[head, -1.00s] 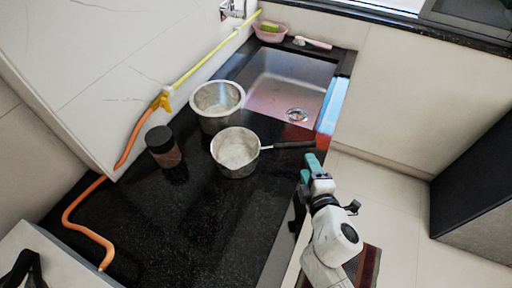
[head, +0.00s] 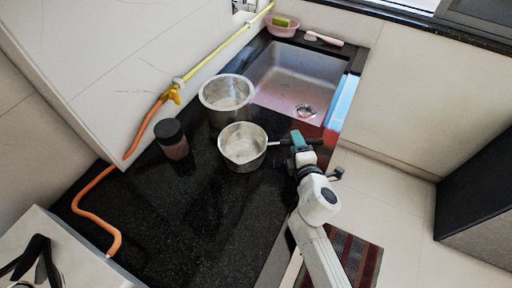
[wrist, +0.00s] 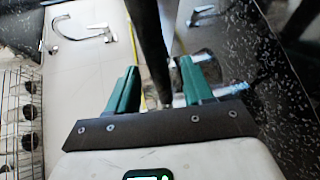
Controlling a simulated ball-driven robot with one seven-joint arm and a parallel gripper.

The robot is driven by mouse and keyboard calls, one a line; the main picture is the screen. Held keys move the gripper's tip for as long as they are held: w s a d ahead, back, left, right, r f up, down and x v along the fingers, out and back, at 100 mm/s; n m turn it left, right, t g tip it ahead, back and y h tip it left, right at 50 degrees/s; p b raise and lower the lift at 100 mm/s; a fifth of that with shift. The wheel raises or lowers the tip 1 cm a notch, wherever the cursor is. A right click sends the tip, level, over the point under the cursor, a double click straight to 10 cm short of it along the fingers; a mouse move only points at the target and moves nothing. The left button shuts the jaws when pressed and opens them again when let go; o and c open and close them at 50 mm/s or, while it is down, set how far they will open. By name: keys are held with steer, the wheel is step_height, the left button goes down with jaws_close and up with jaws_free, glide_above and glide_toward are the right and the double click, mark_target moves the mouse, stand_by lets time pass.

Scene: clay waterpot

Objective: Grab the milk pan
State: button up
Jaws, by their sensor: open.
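The milk pan (head: 243,150) is a small silver pan on the black counter. Its long dark handle points right, toward my gripper (head: 298,141), which covers the handle's end in the head view. In the wrist view, my gripper (wrist: 157,80) has its two green fingers apart. Whether either finger touches the handle cannot be told.
A larger silver pot (head: 226,92) stands just behind the pan. A dark-lidded jar (head: 172,139) is to its left. An orange hose (head: 87,193) lies along the counter's left side. A sink (head: 293,78) lies behind right. The front counter is clear.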

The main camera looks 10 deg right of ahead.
steer(key=shift+w+f, duration=0.2)
steer(key=shift+w, duration=0.5)
jaws_close()
